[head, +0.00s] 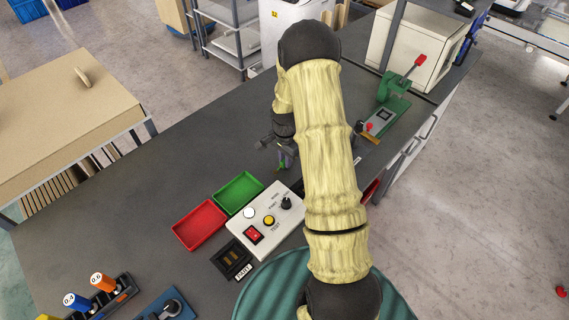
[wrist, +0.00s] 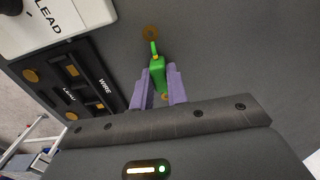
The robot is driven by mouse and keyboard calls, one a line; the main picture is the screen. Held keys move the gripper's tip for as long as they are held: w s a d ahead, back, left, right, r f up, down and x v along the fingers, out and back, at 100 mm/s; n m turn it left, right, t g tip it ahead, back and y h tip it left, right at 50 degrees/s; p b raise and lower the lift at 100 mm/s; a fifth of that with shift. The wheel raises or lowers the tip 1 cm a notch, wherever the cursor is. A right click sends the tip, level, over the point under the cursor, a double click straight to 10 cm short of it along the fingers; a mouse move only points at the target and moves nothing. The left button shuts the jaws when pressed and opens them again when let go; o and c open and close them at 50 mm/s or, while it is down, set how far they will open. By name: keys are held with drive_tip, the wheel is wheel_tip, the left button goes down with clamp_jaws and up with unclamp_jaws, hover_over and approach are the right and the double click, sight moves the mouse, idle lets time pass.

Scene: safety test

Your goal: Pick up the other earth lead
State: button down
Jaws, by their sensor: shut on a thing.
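My gripper (wrist: 161,84) is shut on a small green lead (wrist: 157,72) with a yellow tip, held between its two purple fingers in the wrist view. The lead's tip points away from the gripper, over the dark worktop. In the head view my gripper (head: 284,150) is partly hidden by my arm, and a bit of the green lead (head: 281,168) shows below it. A second earth lead cannot be made out in either view.
A black block (wrist: 88,88) marked WIRE and LEAD, with brass pads, lies left of the lead in the wrist view, beside a white box (wrist: 60,18). The head view shows a red tray (head: 200,224), a green tray (head: 238,192), a white switch box (head: 268,216) and a green press (head: 388,112).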

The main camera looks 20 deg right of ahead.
drive_tip(key=shift+r+p, duration=1.95)
drive_tip(key=shift+r, duration=1)
drive_tip(key=shift+f, duration=0.1)
